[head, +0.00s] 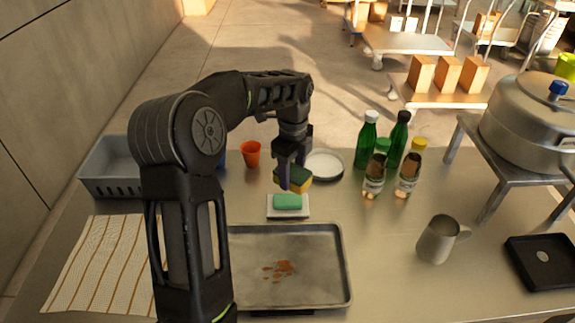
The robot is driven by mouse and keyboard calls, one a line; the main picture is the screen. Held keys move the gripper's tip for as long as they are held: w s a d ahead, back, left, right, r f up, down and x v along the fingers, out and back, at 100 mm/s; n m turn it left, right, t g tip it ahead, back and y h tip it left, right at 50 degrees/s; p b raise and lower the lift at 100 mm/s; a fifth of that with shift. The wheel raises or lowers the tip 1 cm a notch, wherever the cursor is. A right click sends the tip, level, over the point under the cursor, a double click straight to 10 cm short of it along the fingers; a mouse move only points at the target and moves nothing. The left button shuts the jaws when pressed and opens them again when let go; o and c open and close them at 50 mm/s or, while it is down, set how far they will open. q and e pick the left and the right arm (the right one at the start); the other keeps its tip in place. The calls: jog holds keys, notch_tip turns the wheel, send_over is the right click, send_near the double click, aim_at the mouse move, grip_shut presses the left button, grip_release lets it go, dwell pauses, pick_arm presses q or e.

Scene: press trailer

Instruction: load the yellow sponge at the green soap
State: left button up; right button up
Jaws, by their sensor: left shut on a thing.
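My left gripper (291,180) points down at the middle of the table. It is shut on the yellow sponge (299,183), which has a dark green side. The sponge is held just behind and above the green soap (287,201), as seen in the head view. The green soap lies on a small white dish (288,213). I cannot tell how large the gap between sponge and soap is. My right gripper is not in view.
A metal tray (335,296) with brown stains lies in front of the soap dish. Around it are an orange cup (250,153), a white plate (325,164), green bottles (367,142), a grey mug (437,241), a striped cloth (97,262) and a grey bin (108,167).

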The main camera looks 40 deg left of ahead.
aim_at(288, 199)
pick_arm(q)
jog(key=shift+s+a+r+m, duration=0.15)
jog(key=shift+s+a+m, duration=0.1)
jog(key=shift+a+m, duration=0.35)
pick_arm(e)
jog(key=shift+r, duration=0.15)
